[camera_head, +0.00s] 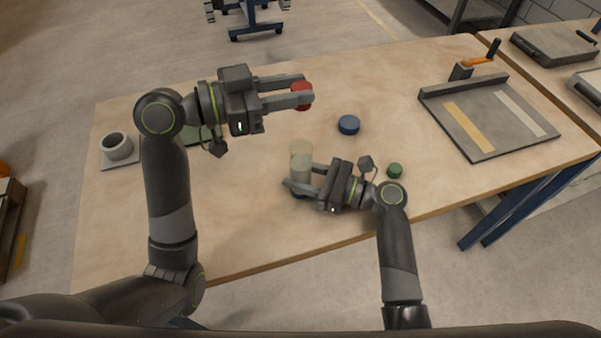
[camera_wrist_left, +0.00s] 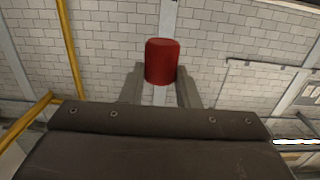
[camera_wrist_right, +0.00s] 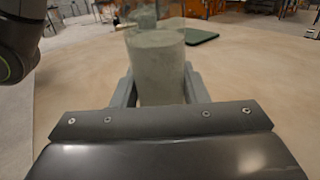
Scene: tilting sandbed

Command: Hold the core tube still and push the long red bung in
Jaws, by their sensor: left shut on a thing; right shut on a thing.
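The long red bung (camera_head: 302,96) is between the fingers of my left gripper (camera_head: 300,92), which is shut on it above the table. The bung also shows in the left wrist view (camera_wrist_left: 162,62), upright or nearly so. The core tube (camera_head: 301,160) is clear, with pale grey-green material inside its lower part.
A grey cup (camera_head: 117,147) stands on a plate at the left. A dark green mat (camera_head: 195,135) is partly behind my left arm. A grey tray (camera_head: 487,150) is at the right.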

